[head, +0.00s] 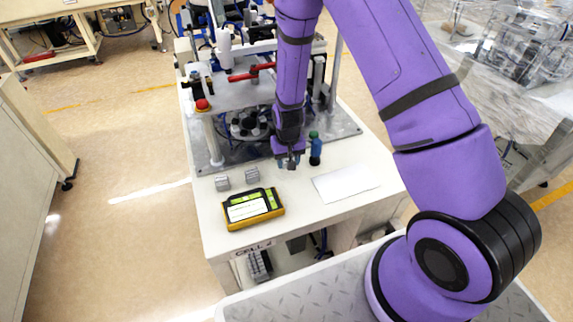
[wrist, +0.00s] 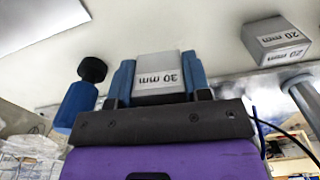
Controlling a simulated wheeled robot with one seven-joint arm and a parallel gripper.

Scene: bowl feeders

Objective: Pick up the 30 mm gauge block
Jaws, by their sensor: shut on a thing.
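The 30 mm gauge block (wrist: 157,75) is a grey block with "30 mm" printed on its face. In the wrist view it sits between the two blue fingers of my gripper (wrist: 160,84), with a finger against each side. In the head view my gripper (head: 289,163) points down over the white bench top (head: 300,205), left of a blue bottle. The held block is mostly hidden there by the fingers. I cannot tell whether it touches the bench.
A grey 20 mm block (wrist: 276,42) stands apart from my gripper. Two grey blocks (head: 222,183) (head: 252,175) sit to the left. The blue bottle (head: 315,152) is close on the right. A yellow-edged device (head: 252,208) and white sheet (head: 345,184) lie in front.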

